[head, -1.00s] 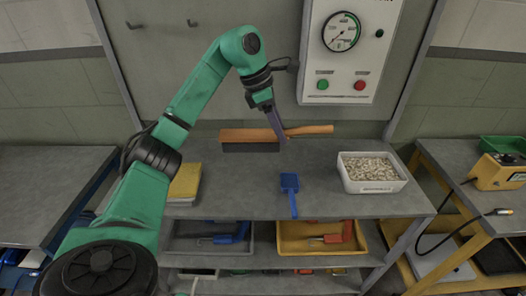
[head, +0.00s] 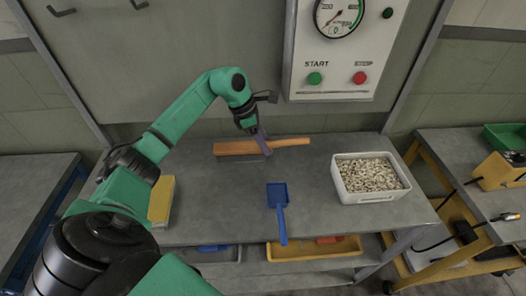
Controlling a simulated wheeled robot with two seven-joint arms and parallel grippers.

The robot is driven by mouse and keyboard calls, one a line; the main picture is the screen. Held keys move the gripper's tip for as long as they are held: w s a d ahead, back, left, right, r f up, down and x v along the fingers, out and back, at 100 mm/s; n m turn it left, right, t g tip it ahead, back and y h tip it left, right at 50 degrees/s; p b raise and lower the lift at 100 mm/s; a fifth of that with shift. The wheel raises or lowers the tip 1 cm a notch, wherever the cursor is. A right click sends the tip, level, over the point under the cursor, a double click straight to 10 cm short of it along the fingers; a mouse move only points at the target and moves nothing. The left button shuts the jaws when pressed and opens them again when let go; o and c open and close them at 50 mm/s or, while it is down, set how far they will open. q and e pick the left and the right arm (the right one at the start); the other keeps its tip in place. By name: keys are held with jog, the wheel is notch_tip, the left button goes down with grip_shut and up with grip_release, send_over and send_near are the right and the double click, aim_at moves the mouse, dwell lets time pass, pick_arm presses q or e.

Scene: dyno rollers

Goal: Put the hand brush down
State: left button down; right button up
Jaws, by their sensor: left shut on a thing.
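The hand brush (head: 234,148) has a long orange-brown wooden back and handle. It lies crosswise at the back of the grey workbench (head: 225,195), its handle pointing right. My left gripper (head: 264,152) is shut on the hand brush near the middle, where the handle meets the head. The brush is at or very close to the bench top; I cannot tell whether it touches. The bristles are mostly hidden under the wooden back. My right gripper is not in view.
A blue scoop (head: 278,205) lies on the bench in front. A white bin of pale pellets (head: 366,197) stands at the right. A yellow item (head: 161,200) is at the left by my arm. A control panel (head: 338,50) is on the wall behind.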

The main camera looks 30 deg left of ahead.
aim_at(264, 155)
pick_arm(q)
notch_tip(264, 155, down, 5)
jog(key=shift+d+f+p, duration=0.1)
jog(key=shift+f+p, duration=0.05)
jog(key=shift+p, duration=0.35)
jog(key=shift+f, duration=0.25)
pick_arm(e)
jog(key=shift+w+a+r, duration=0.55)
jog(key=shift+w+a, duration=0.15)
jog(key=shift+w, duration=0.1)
pick_arm(q)
jog(key=shift+c, duration=1.3)
grip_release()
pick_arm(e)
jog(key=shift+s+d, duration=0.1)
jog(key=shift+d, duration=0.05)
pick_arm(q)
jog(key=shift+r, duration=0.1)
jog(key=shift+r, duration=0.15)
jog(key=b+v, duration=0.3)
jog(key=v, duration=0.8)
jog(key=shift+r, duration=0.4)
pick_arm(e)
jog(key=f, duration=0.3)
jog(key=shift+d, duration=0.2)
